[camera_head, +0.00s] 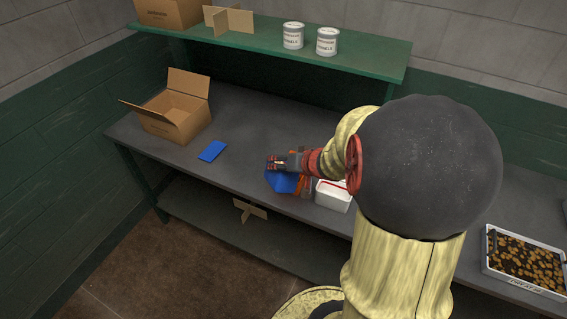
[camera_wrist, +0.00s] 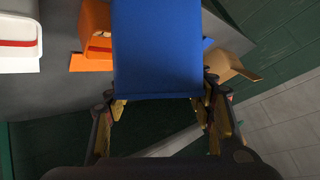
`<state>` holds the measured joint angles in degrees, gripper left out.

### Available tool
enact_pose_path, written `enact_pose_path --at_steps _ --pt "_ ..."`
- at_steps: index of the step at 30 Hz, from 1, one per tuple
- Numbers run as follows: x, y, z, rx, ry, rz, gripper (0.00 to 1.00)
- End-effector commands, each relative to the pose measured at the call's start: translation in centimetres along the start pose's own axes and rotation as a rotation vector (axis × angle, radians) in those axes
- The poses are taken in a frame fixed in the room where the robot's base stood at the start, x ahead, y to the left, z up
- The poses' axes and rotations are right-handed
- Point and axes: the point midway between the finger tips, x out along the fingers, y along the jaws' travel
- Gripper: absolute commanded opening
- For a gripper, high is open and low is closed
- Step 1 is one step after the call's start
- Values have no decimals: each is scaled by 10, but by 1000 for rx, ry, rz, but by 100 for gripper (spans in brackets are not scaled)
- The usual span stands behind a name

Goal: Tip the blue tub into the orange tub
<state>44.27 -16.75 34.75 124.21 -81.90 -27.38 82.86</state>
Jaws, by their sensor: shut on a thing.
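The blue tub (camera_head: 281,183) is in my gripper (camera_head: 277,163) above the front part of the bench, and it looks tilted. In the wrist view the blue tub (camera_wrist: 157,48) fills the middle, with a finger of my gripper (camera_wrist: 160,98) on each side of it. The orange tub (camera_head: 303,187) shows only in part behind the blue tub. In the wrist view the orange tub (camera_wrist: 93,28) is just left of the blue tub and partly covered by it.
A white tub (camera_head: 333,198) with a red band stands right of the orange tub. A flat blue piece (camera_head: 213,151) and an open cardboard box (camera_head: 177,110) lie to the left. A tray of brown pieces (camera_head: 525,262) is at far right. A green shelf (camera_head: 260,42) runs above the bench.

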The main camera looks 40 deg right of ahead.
Motion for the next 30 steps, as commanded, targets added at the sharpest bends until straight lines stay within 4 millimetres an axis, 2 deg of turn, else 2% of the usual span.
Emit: enact_pose_path --at_steps 30 --pt "0 1 -3 28 -30 -12 20"
